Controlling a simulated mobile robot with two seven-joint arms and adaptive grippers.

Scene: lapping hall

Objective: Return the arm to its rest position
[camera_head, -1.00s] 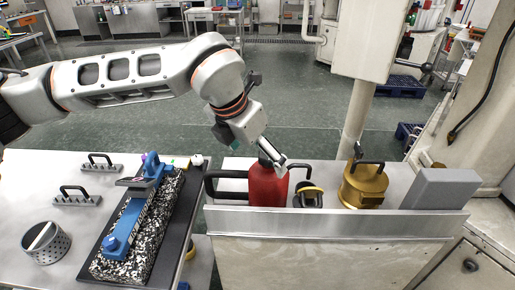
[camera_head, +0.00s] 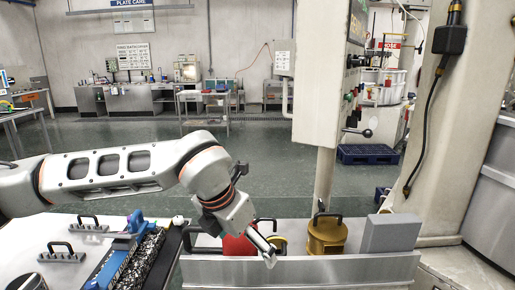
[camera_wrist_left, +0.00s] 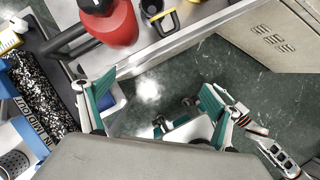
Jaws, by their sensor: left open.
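My left arm (camera_head: 115,172) reaches in from the left, its upper link nearly level and its wrist bent down to the right. My left gripper (camera_head: 266,256) hangs in front of the red container (camera_head: 238,246) and hides part of it. In the left wrist view the gripper (camera_wrist_left: 158,100) has its two teal-padded fingers spread wide, with nothing held between them. Floor shows below and between the fingers. The red container (camera_wrist_left: 108,22) stands beyond the metal ledge, apart from the fingers. My right gripper cannot be made out.
A brass canister (camera_head: 326,236) and a grey block (camera_head: 391,233) stand along the metal ledge (camera_head: 300,268). A blue tool lies on a speckled slab (camera_head: 136,256) at left, near black-handled plates (camera_head: 88,224). A control cabinet (camera_head: 320,75) rises on a post behind. Open floor lies beyond.

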